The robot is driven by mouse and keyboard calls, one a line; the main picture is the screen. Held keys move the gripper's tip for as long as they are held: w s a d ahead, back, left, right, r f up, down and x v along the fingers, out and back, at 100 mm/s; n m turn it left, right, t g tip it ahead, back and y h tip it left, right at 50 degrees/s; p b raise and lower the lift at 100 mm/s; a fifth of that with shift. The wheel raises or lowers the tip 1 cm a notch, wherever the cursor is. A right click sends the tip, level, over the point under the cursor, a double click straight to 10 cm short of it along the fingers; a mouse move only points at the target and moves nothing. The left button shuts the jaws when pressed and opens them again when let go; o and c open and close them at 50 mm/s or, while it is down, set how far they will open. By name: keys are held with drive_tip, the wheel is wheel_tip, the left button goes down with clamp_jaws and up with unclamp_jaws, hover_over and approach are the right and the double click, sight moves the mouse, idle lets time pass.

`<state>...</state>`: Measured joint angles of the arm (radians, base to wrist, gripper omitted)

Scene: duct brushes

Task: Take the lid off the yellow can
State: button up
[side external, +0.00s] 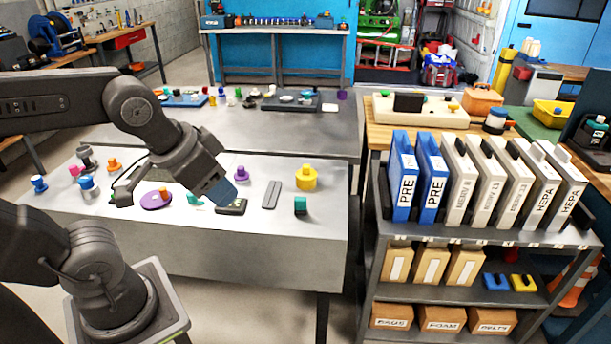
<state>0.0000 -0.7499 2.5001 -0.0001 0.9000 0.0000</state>
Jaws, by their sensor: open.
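The yellow can (306,182) stands upright toward the right side of the near grey table (270,232). It is short and round, with a small orange-yellow knob on top that appears to belong to its lid (306,168). The lid appears to sit on the can. My gripper (172,196) is open and low over the middle of the table, to the left of the can and apart from it. One dark finger shows on the left and a blue-grey finger end on the right. Nothing is visibly held between them.
A purple disc with an orange knob (155,200) lies below my gripper. A filter shelf (480,235) stands right of the table.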

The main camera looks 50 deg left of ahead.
drive_tip(key=shift+o, duration=0.3)
drive_tip(key=o, duration=0.9)
drive_tip(key=n+g+y, duration=0.2)
drive_tip(key=n+y, duration=0.1)
drive_tip(key=n, duration=0.6)
hover_over(306, 166)
drive_tip(key=s+d, duration=0.1)
drive_tip(key=s, duration=0.1)
drive_tip(key=f, duration=1.5)
drive_tip(key=shift+w+f, duration=0.25)
drive_tip(key=shift+f, duration=0.05)
drive_tip(key=shift+x, duration=3)
